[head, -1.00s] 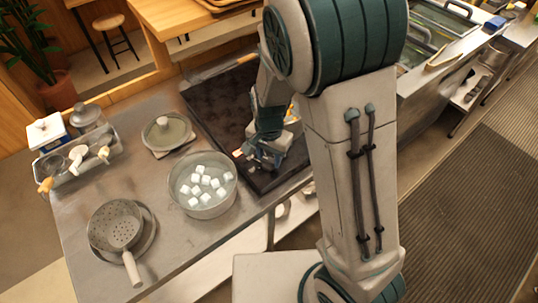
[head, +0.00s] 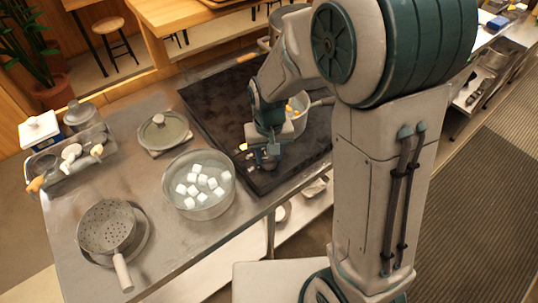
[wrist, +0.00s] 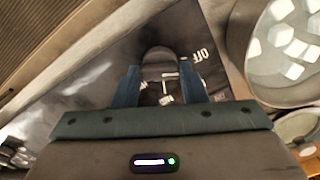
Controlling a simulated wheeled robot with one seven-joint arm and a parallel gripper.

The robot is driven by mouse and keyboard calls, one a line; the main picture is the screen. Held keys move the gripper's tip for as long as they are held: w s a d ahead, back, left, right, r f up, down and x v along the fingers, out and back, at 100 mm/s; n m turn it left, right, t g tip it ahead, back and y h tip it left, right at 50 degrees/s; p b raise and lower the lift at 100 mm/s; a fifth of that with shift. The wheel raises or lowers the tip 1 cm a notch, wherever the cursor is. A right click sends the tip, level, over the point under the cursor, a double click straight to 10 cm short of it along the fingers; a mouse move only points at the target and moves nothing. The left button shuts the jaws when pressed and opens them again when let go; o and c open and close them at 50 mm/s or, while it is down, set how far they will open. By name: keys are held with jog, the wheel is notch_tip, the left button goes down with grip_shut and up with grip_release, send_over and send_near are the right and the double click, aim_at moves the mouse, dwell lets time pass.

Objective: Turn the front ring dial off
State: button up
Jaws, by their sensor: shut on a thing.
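My gripper (head: 267,148) is low over the front edge of the black cooktop (head: 215,100). In the wrist view, my gripper (wrist: 160,85) has its two blue fingers on either side of a grey, rounded dial (wrist: 158,54), and it is shut on that dial. White "OFF" lettering shows on the dark panel to the right of the dial. Other white markings show between the fingers, too small to read. In the head view my gripper mostly hides the dial, and its setting cannot be read.
A pot with orange pieces (head: 298,112) stands on the cooktop just behind my gripper. A pot of white cubes (head: 190,210) stands to the left, near the counter's front edge. A strainer (head: 105,228) and a lidded dish (head: 163,133) also sit on the counter.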

aim_at(270, 157)
jog(key=shift+n, duration=0.5)
jog(key=o, duration=1)
jog(key=shift+r, duration=0.1)
notch_tip(270, 157, up, 14)
jog(key=shift+b, duration=0.45)
